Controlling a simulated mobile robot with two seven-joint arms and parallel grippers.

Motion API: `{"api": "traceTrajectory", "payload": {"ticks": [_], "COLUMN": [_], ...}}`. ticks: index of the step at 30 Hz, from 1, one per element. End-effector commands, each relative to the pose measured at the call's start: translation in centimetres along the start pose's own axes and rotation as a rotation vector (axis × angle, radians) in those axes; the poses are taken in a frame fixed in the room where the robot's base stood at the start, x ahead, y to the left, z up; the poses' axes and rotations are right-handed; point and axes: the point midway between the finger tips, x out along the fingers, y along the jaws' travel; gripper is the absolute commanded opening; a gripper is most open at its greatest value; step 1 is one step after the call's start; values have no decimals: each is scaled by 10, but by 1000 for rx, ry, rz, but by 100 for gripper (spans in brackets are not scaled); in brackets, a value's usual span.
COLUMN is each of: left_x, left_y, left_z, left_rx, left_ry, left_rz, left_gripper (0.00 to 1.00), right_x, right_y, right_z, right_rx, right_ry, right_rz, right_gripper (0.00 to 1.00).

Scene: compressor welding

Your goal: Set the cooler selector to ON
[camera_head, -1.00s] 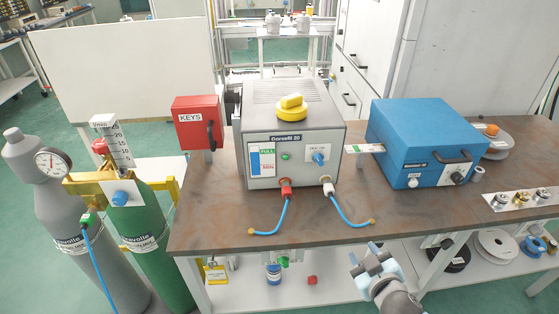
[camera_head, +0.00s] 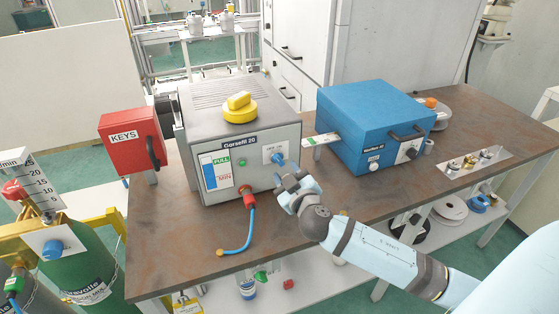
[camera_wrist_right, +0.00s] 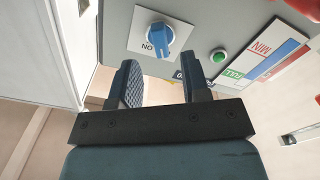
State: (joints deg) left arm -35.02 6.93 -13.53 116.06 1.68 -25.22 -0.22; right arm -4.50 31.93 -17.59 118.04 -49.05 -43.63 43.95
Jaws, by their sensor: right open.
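The cooler selector is a blue knob (camera_head: 278,158) on a white plate on the front of the grey Clarsefil 20 cooler (camera_head: 240,180). It also shows in the right wrist view (camera_wrist_right: 158,38), where the plate appears upside down with ON readable beside the knob. I cannot tell which mark the knob points to. My right gripper (camera_head: 288,177) is in front of and just below the knob. In the right wrist view its two fingers (camera_wrist_right: 162,75) are apart, with nothing between them, and the knob lies beyond their tips. My left gripper is not in view.
A green button (camera_wrist_right: 219,55) and level gauge (camera_wrist_right: 272,48) are beside the selector. A red hose fitting (camera_head: 249,196) sticks out below. A red KEYS box (camera_head: 130,143) is left; a blue box (camera_head: 365,125) stands right. My forearm extends over the brown bench's (camera_head: 165,240) front edge.

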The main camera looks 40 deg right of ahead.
Motion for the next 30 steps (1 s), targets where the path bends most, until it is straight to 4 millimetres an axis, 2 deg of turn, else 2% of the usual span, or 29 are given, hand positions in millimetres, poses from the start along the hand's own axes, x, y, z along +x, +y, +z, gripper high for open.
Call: {"api": "traceTrajectory", "payload": {"ticks": [3, 9, 20, 21, 25, 30], "left_x": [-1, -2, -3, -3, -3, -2], "left_y": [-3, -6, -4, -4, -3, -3], "left_z": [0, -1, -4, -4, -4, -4], "left_rx": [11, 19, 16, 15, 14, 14], "left_ry": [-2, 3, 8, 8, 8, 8], "left_rz": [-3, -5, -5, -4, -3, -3], "left_gripper": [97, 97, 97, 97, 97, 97], "right_x": [23, 45, 50, 50, 50, 50], "right_y": [1, 0, -1, 0, 0, -1], "right_z": [-2, 0, 0, 0, 0, 1], "right_rx": [-3, -1, 0, 0, 0, 3], "right_ry": [2, 0, 0, 0, 0, 0], "right_rz": [2, -1, -2, -1, -1, -1], "right_gripper": [43, 43, 43, 38, 8, 8]}}
